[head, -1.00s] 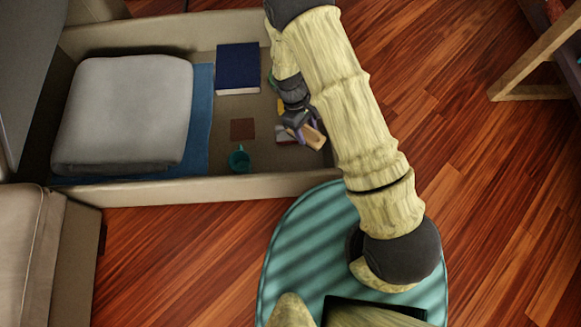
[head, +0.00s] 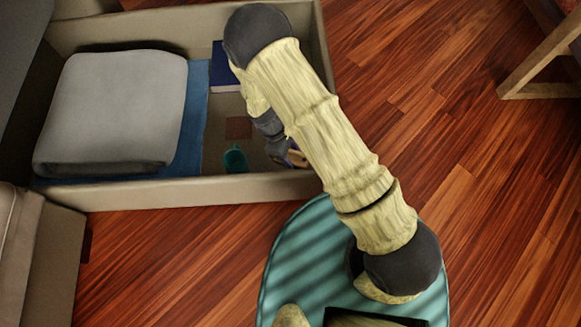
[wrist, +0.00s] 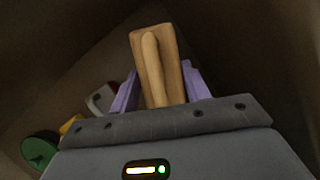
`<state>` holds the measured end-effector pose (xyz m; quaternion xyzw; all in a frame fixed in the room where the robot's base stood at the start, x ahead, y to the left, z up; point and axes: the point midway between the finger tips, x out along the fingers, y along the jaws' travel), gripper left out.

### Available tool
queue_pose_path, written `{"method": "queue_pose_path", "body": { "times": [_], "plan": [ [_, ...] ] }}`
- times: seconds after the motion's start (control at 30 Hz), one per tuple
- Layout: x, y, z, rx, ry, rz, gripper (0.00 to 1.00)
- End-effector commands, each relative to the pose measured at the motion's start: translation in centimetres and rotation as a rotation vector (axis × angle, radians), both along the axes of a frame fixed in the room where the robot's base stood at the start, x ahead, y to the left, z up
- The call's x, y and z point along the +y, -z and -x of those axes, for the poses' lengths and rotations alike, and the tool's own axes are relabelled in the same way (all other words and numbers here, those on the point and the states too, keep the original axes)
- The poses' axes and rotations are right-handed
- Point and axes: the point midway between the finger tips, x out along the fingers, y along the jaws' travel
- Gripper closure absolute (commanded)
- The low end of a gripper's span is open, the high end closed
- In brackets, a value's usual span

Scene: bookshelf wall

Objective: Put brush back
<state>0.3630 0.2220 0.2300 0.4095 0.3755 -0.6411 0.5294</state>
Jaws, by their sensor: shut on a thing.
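The brush is a wooden block with a rounded handle ridge, seen in the wrist view (wrist: 171,55). My gripper (wrist: 158,88) is shut on it, with a purple finger on each side. In the head view my gripper (head: 288,155) is over the open beige drawer (head: 180,193), near its front right part. Only a bit of the brush (head: 297,158) shows there, beside the front wall; my arm covers the rest. I cannot tell whether the brush touches the drawer floor.
The drawer holds a folded grey blanket (head: 115,105) on a blue cloth (head: 195,125), a dark blue book (head: 222,75), a brown square (head: 238,128) and a teal mug (head: 234,160). A green round thing (wrist: 38,150) and small items lie left in the wrist view.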

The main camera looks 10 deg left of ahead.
Motion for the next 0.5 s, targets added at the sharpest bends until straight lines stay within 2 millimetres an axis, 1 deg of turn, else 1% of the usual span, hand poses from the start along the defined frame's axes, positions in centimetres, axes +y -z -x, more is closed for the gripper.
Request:
{"method": "queue_pose_path", "body": {
  "times": [0.03,0.1,0.2,0.3,0.5],
  "plan": [
    [0.0,1.6,0.0,0.001,-0.001,0.001,0.71],
    [0.0,3.0,0.0,0.000,0.000,0.001,0.71],
    [0.0,4.4,0.0,0.000,0.001,0.000,0.71],
    [0.1,4.9,0.0,-0.001,0.001,-0.001,0.71],
    [0.0,4.7,0.0,-0.001,0.001,-0.001,0.71]
  ]
}}
